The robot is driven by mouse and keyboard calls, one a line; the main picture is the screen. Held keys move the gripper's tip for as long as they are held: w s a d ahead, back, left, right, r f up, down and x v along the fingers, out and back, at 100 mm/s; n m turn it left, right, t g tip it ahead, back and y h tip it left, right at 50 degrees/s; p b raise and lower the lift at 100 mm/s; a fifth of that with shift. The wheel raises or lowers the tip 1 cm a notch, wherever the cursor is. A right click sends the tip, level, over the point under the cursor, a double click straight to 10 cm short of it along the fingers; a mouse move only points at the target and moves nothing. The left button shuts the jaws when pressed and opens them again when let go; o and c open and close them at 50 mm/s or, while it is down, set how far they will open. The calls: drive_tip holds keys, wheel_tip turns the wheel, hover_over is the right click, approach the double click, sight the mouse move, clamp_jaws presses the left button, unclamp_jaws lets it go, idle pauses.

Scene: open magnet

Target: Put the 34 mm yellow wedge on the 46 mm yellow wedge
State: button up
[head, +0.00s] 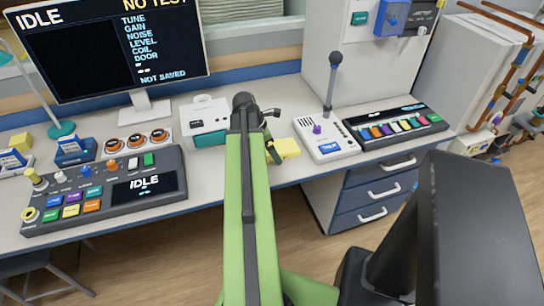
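A pale yellow block (288,147) lies on the bench just right of the end of my green arm. Its left part is close to the dark parts of my gripper, and its exact shape is hard to make out. My gripper (272,132) is at the far end of the arm, seen from behind, low over the bench. The arm hides most of it, so I cannot tell whether its fingers are open or touch the block. Another yellow piece (20,142) shows at the far left, partly behind a small blue-and-white device. I cannot tell the wedges' sizes.
A white box (205,122) stands left of my gripper, with three orange-topped dials (136,141) farther left. A control console (105,190) fills the front left. A lever unit (325,140) and button panel (390,125) stand at right. The monitor (105,45) stands behind.

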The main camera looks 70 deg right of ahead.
drive_tip(key=shift+r, duration=0.1)
drive_tip(key=c, duration=1.5)
wheel_tip(320, 180, up, 5)
drive_tip(key=p, duration=0.5)
drive_tip(key=shift+r, duration=0.15)
drive_tip(key=s+a+r+p, duration=0.1)
drive_tip(key=s+r+p, duration=0.4)
drive_tip(key=s, duration=0.6)
drive_tip(key=shift+s+a+r+p, duration=0.25)
drive_tip(key=shift+a+r+p, duration=0.1)
drive_tip(key=shift+p, duration=0.25)
